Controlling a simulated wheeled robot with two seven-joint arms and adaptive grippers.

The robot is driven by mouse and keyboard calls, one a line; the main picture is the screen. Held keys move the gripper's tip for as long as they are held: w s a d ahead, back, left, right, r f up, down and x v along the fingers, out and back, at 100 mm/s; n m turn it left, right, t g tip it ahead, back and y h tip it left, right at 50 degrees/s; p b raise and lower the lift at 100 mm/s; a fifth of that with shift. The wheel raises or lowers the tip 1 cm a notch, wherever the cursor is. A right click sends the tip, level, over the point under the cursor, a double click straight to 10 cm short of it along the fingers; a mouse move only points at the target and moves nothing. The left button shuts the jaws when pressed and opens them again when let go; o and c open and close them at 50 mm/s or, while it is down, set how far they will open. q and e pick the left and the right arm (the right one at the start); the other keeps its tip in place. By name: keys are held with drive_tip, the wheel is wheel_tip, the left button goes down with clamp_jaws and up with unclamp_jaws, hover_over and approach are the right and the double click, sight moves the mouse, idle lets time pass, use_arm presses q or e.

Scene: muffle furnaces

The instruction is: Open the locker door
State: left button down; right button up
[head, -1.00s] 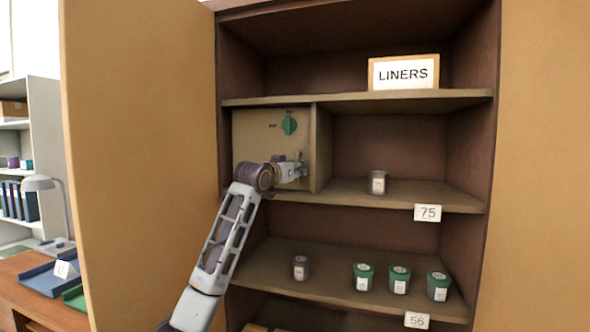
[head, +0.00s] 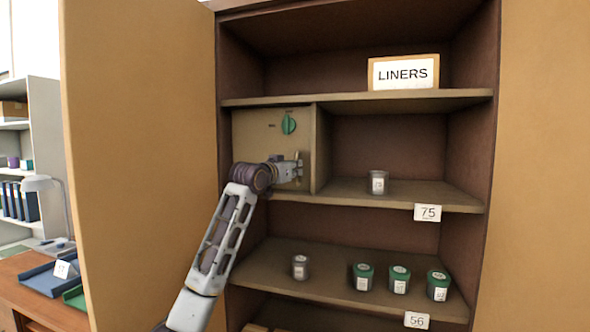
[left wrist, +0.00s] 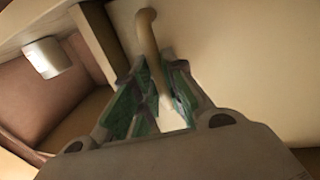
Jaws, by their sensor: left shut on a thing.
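The locker door (head: 250,150) is a small beige panel at the left of the middle shelf in the tall cabinet. It carries a green knob (head: 289,123) and, below it near the right edge, an upright handle (head: 299,158). My left gripper (head: 292,170) is at the handle. In the left wrist view, the green-padded fingers of this gripper (left wrist: 155,100) are shut around the pale bar of the handle (left wrist: 148,38). The door looks nearly flush with its frame; any gap is too small to be sure of. My right gripper is out of view.
The cabinet's large left door (head: 140,160) stands wide open beside my left arm. A grey jar (head: 378,182) stands right of the locker, and several jars stand on the shelf below. Space before the shelves is free.

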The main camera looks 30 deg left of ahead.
use_arm(q)
drive_tip(key=s+a+m+h+b, duration=0.1)
drive_tip(key=s+h, duration=0.1)
drive_tip(key=s, duration=0.8)
drive_tip(key=shift+a+r, duration=0.15)
drive_tip(key=shift+a, duration=0.15)
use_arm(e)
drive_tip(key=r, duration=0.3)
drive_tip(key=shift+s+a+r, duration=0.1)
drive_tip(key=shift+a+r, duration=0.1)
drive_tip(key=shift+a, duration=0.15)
use_arm(q)
drive_tip(key=c, duration=1.8)
unclamp_jaws()
drive_tip(key=o, duration=0.3)
drive_tip(key=shift+s+a, duration=0.1)
drive_tip(key=shift+a, duration=0.1)
drive_tip(key=shift+o, duration=0.2)
drive_tip(key=s+a, duration=0.1)
drive_tip(key=s, duration=1.1)
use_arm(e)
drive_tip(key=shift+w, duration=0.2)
